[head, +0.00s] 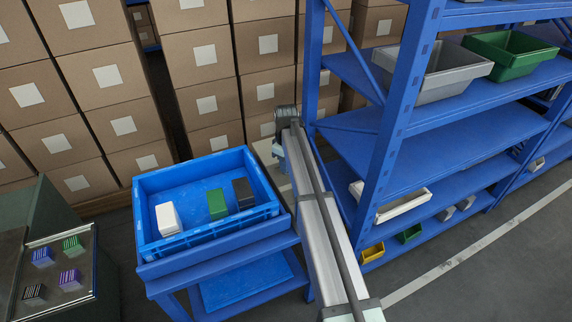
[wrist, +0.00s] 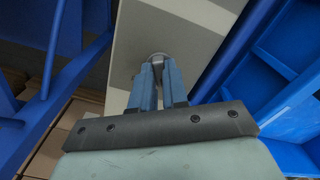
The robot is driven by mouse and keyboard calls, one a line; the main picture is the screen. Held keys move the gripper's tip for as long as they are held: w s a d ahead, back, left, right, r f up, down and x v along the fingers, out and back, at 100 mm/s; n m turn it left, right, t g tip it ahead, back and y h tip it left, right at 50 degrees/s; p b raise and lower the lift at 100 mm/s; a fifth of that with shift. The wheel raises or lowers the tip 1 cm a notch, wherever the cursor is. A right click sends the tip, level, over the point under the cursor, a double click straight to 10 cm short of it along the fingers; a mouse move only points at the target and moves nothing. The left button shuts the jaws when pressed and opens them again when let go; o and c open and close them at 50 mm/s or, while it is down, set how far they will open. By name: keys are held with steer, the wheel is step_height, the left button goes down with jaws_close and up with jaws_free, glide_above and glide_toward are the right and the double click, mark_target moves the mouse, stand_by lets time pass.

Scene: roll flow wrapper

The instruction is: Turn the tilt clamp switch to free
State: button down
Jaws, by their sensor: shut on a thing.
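In the wrist view my gripper (wrist: 159,66) has its two blue fingers closed around a small round grey knob (wrist: 160,56) on a pale panel (wrist: 195,25). I take this knob for the tilt clamp switch. The fingers cover much of it, and no label or pointer shows, so I cannot tell its setting. In the head view my arm reaches forward between the crate and the shelf.
A blue crate (head: 192,245) with white, green and dark blocks stands on a blue stand left of my arm. A blue shelf rack (head: 385,130) with bins stands close on the right. Stacked cartons (head: 205,55) fill the back. A tray with small striped packs (head: 60,270) is at lower left.

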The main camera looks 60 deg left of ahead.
stand_by(0.4)
steer(key=c, duration=1.1)
jaws_free()
steer(key=shift+c, duration=0.2)
step_height(320, 180, up, 14)
steer(key=shift+f, duration=0.1)
